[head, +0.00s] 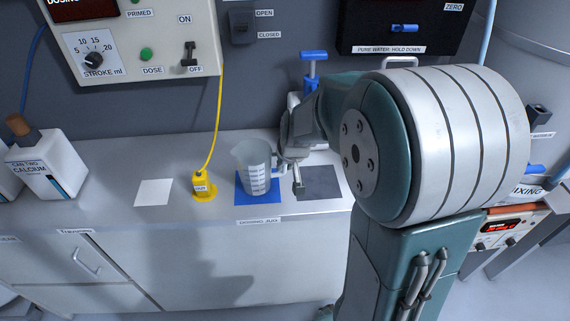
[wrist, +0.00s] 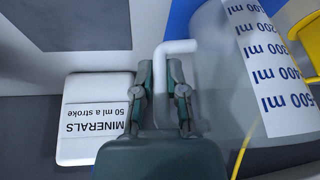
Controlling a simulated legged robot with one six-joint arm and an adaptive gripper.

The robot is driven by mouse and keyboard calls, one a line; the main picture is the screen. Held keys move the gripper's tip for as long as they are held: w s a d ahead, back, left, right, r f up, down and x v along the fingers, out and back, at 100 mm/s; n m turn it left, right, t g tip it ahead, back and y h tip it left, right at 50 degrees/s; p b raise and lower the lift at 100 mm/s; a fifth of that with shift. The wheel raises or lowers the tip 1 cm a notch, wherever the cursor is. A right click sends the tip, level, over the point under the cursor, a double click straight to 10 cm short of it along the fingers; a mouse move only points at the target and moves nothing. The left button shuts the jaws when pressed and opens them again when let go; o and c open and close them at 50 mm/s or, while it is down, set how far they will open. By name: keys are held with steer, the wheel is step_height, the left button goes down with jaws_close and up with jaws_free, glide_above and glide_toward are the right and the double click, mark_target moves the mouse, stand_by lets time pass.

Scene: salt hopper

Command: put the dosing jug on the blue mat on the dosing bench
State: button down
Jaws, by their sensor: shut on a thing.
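The dosing jug (head: 254,168) is a translucent grey measuring jug. It appears upright over the blue mat (head: 243,199) on the dosing bench (head: 110,210); I cannot tell whether its base touches the mat. My gripper (head: 286,158) is at the jug's right side, partly hidden by my arm in the head view. In the wrist view my gripper (wrist: 162,68) is shut on the jug's pale handle (wrist: 178,46). The jug (wrist: 215,75) fills the right there, its ml scale visible, with a bit of the blue mat (wrist: 183,15) beyond.
A yellow fitting (head: 204,187) with a hose stands left of the blue mat. A white mat (head: 154,192) lies farther left, and a dark grey mat (head: 322,183) lies to the right. A calcium can (head: 50,165) stands at the left. A minerals container (wrist: 85,100) shows in the wrist view.

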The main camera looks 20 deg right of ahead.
steer(key=shift+f, duration=0.15)
steer(key=c, duration=0.7)
jaws_free()
steer(key=shift+s+r, duration=0.1)
steer(key=shift+r, duration=0.45)
steer(key=v, duration=1.1)
steer(key=shift+n+t, duration=0.4)
steer(key=shift+n, duration=0.5)
steer(key=shift+s+a+r, duration=0.4)
steer(key=shift+s+a, duration=0.75)
steer(key=shift+s, duration=1.7)
steer(key=shift+s+a+r, duration=0.4)
steer(key=shift+s+a, duration=0.75)
steer(key=shift+s, duration=1.7)
steer(key=shift+s+a+r, duration=0.4)
steer(key=shift+s+a, duration=0.75)
steer(key=shift+s, duration=1.65)
